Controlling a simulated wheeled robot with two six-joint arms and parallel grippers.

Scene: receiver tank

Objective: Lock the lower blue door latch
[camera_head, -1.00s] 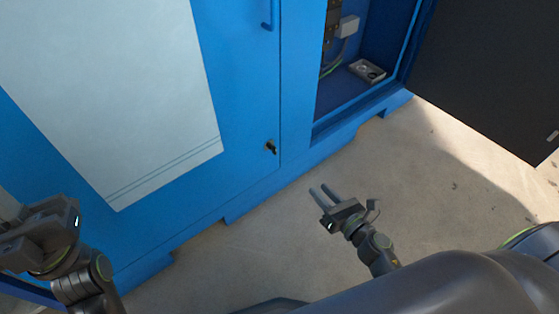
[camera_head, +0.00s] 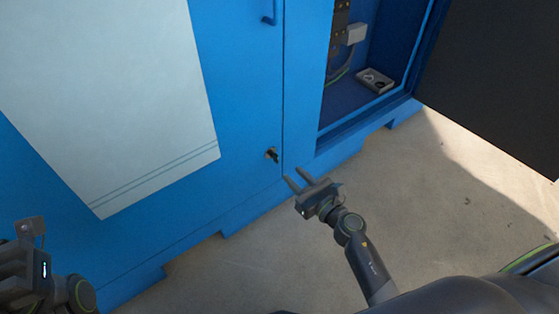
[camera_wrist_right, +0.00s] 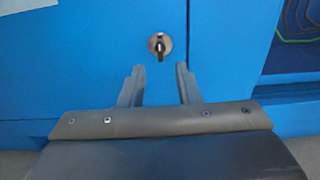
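The lower latch (camera_head: 272,155) is a small dark handle on a round metal plate, near the lower right edge of the closed blue door (camera_head: 240,100). In the right wrist view the latch (camera_wrist_right: 160,46) sits just beyond the fingertips and its handle hangs about vertical. My right gripper (camera_head: 297,178) is open and empty, a little below and right of the latch in the head view, not touching it. In the right wrist view the open fingers (camera_wrist_right: 157,72) point at the door with the latch roughly between them. My left gripper (camera_head: 25,265) is at the lower left; its fingertips do not show clearly.
A white panel (camera_head: 110,100) covers much of the blue door. Concrete floor (camera_head: 420,200) is clear at right.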

